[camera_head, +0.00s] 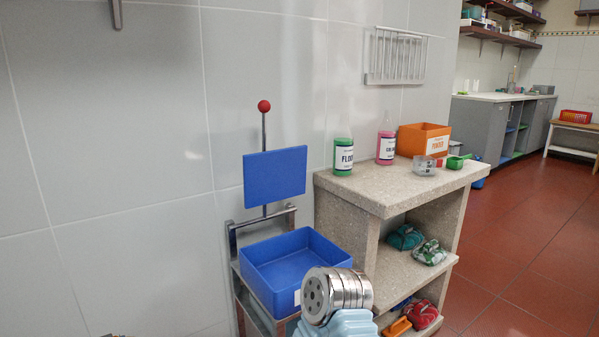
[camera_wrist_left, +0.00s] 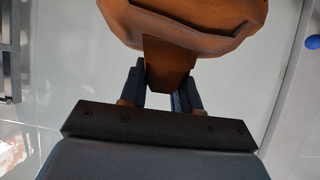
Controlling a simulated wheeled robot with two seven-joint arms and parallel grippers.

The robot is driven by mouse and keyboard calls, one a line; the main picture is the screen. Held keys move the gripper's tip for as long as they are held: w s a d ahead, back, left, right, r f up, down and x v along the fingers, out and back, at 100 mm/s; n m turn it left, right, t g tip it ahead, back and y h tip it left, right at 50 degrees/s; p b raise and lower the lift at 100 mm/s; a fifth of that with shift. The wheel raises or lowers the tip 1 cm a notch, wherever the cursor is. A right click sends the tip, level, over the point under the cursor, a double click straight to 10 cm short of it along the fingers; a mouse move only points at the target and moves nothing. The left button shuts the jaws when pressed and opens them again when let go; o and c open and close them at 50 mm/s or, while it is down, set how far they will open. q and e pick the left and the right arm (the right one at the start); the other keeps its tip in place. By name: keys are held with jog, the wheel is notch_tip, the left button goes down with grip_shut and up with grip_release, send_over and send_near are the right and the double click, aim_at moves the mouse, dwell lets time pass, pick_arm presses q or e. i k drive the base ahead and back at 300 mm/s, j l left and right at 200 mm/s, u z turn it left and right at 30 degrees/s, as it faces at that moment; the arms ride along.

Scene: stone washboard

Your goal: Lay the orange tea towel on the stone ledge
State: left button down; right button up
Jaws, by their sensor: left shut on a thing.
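The orange tea towel (camera_wrist_left: 185,22) hangs bunched in the left wrist view, its narrow part pinched between the fingers of my left gripper (camera_wrist_left: 160,82). That gripper is shut on it. The towel's far end runs out of the top of the picture. Neither the towel nor the left gripper can be made out in the head view. The speckled stone ledge (camera_head: 398,186) is the top of a shelf unit against the tiled wall. Its front part is bare. My right gripper is not in view.
On the ledge's back part stand a green bottle (camera_head: 343,157), a pink bottle (camera_head: 386,148), an orange box (camera_head: 423,139), a clear cup (camera_head: 425,165) and a green scoop (camera_head: 456,162). A blue bin (camera_head: 273,276) and blue panel (camera_head: 275,176) stand left of it. Cloths (camera_head: 404,238) lie on shelves below.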

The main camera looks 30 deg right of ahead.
aim_at(384, 185)
jog(key=l+u, duration=0.25)
jog(key=u, duration=0.2)
jog(key=k+l+u, duration=0.15)
jog(key=u, duration=0.25)
jog(key=k+l+u, duration=0.1)
jog(key=u, duration=0.35)
jog(key=k+l+u, duration=0.15)
jog(key=u, duration=0.25)
jog(key=k+l+u, duration=0.25)
jog(key=u, duration=0.15)
jog(key=k+l+u, duration=0.15)
jog(key=k+u, duration=0.25)
jog(key=k+z, duration=0.25)
jog(key=z, duration=0.15)
jog(key=k+l+z, duration=0.15)
jog(key=z, duration=0.3)
jog(key=k+l, duration=0.05)
jog(key=k, duration=0.05)
